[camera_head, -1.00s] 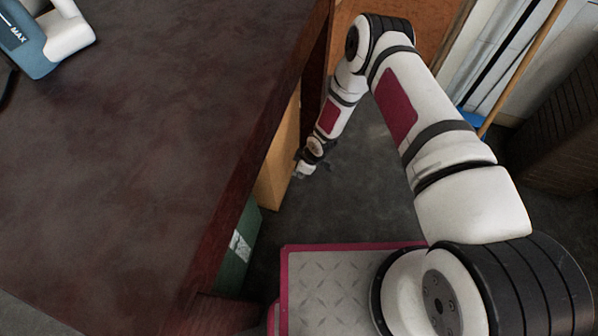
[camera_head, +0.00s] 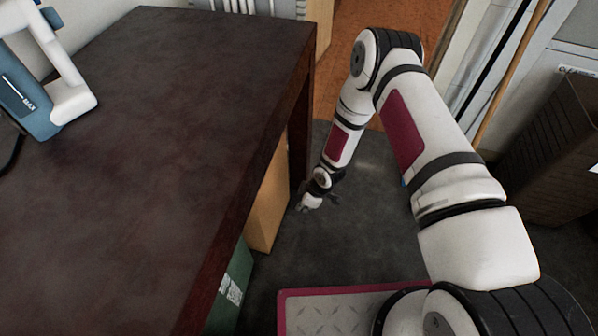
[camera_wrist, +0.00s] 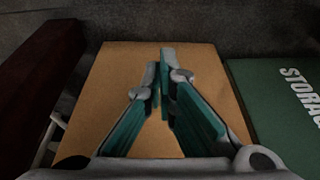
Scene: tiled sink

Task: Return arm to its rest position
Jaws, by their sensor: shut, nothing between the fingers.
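My gripper (camera_head: 306,203) hangs low at the end of my bent arm, beside the table's right edge and above the dark floor. In the wrist view my gripper (camera_wrist: 163,62) shows its teal-padded fingers, with the tips together and nothing between them. Behind the fingers is the flat face of a cardboard box (camera_wrist: 110,75). The gripper is small in the head view, and its gap from the box (camera_head: 268,200) is hard to judge there.
A dark table (camera_head: 130,160) fills the left, with a blue and white device (camera_head: 40,105) on it. A green storage box (camera_head: 232,285) stands below the table edge. At right are a broom-like pole (camera_head: 510,75) and a brown box (camera_head: 560,150). The floor (camera_head: 340,235) between is clear.

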